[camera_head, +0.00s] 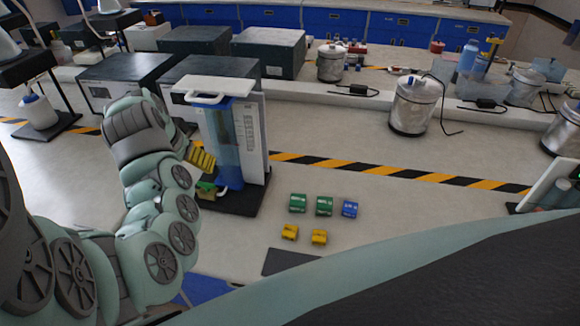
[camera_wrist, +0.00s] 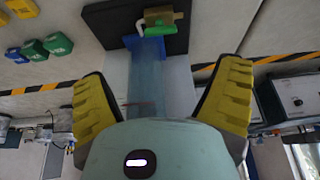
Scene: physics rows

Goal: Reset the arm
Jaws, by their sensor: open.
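My gripper (camera_head: 201,159) is at the end of my bent arm at the left in the head view, close to the left side of a blue see-through column (camera_head: 229,135). The wrist view shows the gripper (camera_wrist: 164,85) with its two yellow-padded fingers wide apart. Nothing is held between them. The column (camera_wrist: 147,75) shows behind the gap between the fingers; I cannot tell whether they touch it. A green and yellow piece (camera_head: 206,190) sits at the column's foot on a black base (camera_head: 240,202), partly hidden by my arm in the head view.
Green blocks (camera_head: 298,203), a blue block (camera_head: 350,208) and yellow blocks (camera_head: 319,237) lie right of the base. Dark-topped boxes (camera_head: 210,75) stand behind the column. A metal canister (camera_head: 413,105) stands further right. The bench beyond the blocks is mostly clear.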

